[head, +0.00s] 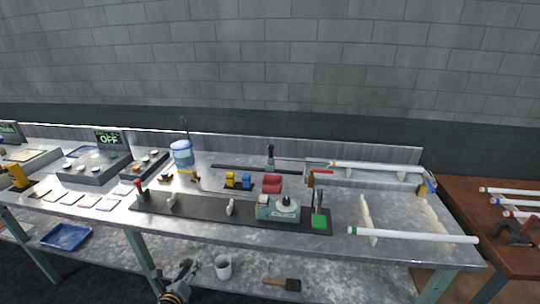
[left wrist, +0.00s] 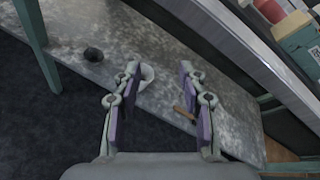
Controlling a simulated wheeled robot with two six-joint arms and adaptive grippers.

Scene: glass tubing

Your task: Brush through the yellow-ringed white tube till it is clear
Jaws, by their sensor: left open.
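A white tube (head: 375,167) with what looks like a yellow ring at its left end lies along the back right of the bench, on a fixture. A second white tube (head: 420,235) with a green ring lies across cream supports nearer the front. My left gripper (head: 187,268) is low in front of the bench, well away from both tubes. In the left wrist view its jaws (left wrist: 159,75) are open and empty above the lower shelf. I cannot make out a tube-cleaning brush for certain. My right gripper is not in view.
The lower shelf (head: 335,275) holds a white cup (head: 223,267), a dark-headed, brown-handled tool (head: 282,284) and a blue tray (head: 66,236). A teal machine (head: 278,209) stands on the bench. More ringed tubes (head: 512,191) lie on the brown table at right. A bench leg (head: 140,255) stands left of my gripper.

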